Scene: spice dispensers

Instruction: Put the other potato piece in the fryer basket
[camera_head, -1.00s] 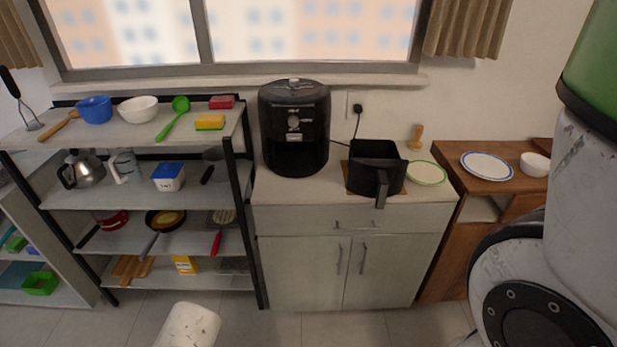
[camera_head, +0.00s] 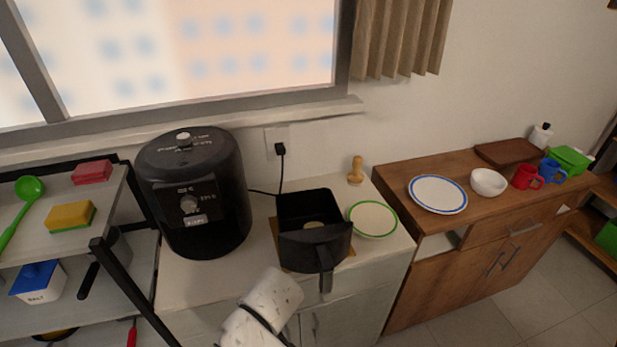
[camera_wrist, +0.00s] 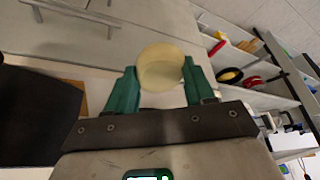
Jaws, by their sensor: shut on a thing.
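The black fryer basket (camera_head: 315,250) stands on the pale counter to the right of the black air fryer (camera_head: 192,195), its handle towards me. A pale yellow potato piece (camera_head: 313,225) lies inside the basket. In the wrist view, my gripper (camera_wrist: 160,78) has its teal fingers shut on another pale yellow, round potato piece (camera_wrist: 161,66). A large dark shape at the left of the wrist view looks like the basket (camera_wrist: 35,115); the held piece is beside it, not over it. My gripper's fingers are not in the head view.
A green-rimmed plate (camera_head: 373,220) and a wooden stamp-like tool (camera_head: 356,172) are right of the basket. A wooden cabinet (camera_head: 400,178) holds a blue-rimmed plate (camera_head: 437,195), a bowl and mugs. A black-framed shelf (camera_head: 125,285) stands at left.

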